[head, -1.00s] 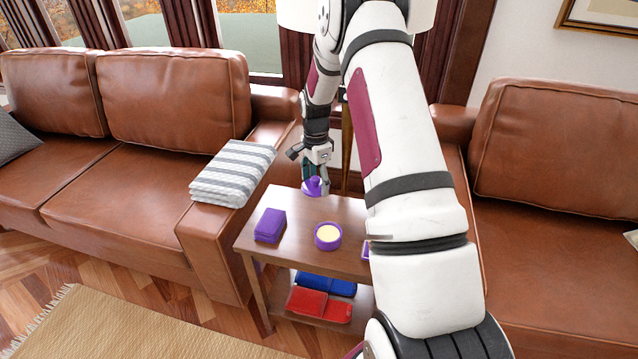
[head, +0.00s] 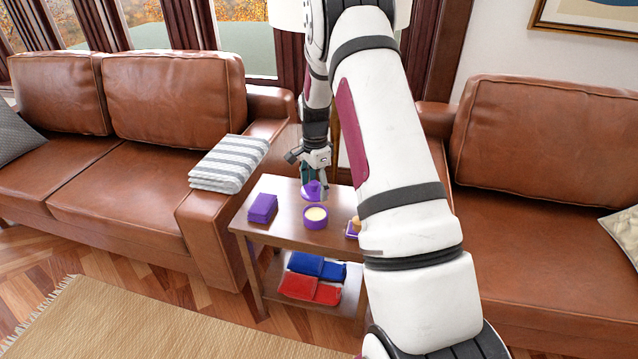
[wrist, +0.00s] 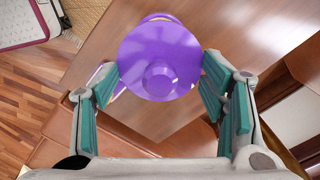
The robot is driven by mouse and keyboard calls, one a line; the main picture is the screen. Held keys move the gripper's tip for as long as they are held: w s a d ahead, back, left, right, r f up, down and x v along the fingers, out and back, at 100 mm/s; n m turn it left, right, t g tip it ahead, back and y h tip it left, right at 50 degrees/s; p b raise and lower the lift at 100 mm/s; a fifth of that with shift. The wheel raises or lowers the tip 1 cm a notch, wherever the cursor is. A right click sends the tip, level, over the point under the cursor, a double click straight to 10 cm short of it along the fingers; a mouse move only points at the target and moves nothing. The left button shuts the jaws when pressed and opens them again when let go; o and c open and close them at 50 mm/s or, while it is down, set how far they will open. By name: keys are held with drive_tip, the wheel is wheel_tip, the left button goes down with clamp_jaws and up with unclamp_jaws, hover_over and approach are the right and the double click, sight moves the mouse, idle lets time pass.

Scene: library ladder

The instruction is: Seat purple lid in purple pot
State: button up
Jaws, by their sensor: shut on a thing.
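The purple lid (head: 312,191), round with a knob on top, is between the fingers of my gripper (head: 314,174). In the wrist view the lid (wrist: 150,82) faces the camera knob-first, and my gripper (wrist: 160,88) has its teal-padded fingers at either side of its rim. The purple pot (head: 316,222), round with a cream-coloured inside, stands on the small wooden table. The lid appears just behind the pot in the head view, apart from its opening. Its exact height above the table is hard to tell. The lid hides most of what lies below it in the wrist view.
On the wooden table (head: 285,226), a purple folded stack (head: 262,208) lies left of the pot. A purple-edged item (head: 352,234) is at the right, partly behind my arm. Blue (head: 318,266) and red (head: 309,289) folded items lie on the lower shelf. Brown sofas flank the table.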

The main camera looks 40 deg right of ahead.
sight(317, 182)
drive_tip(key=shift+d+f+b, duration=0.1)
drive_tip(key=shift+f+b, duration=1.45)
drive_tip(key=shift+f, duration=1.4)
drive_tip(key=shift+f+b, duration=0.65)
drive_tip(key=shift+f, duration=0.4)
drive_tip(key=o, duration=1.2)
wheel_tip(317, 182, up, 12)
drive_tip(key=shift+r, duration=0.15)
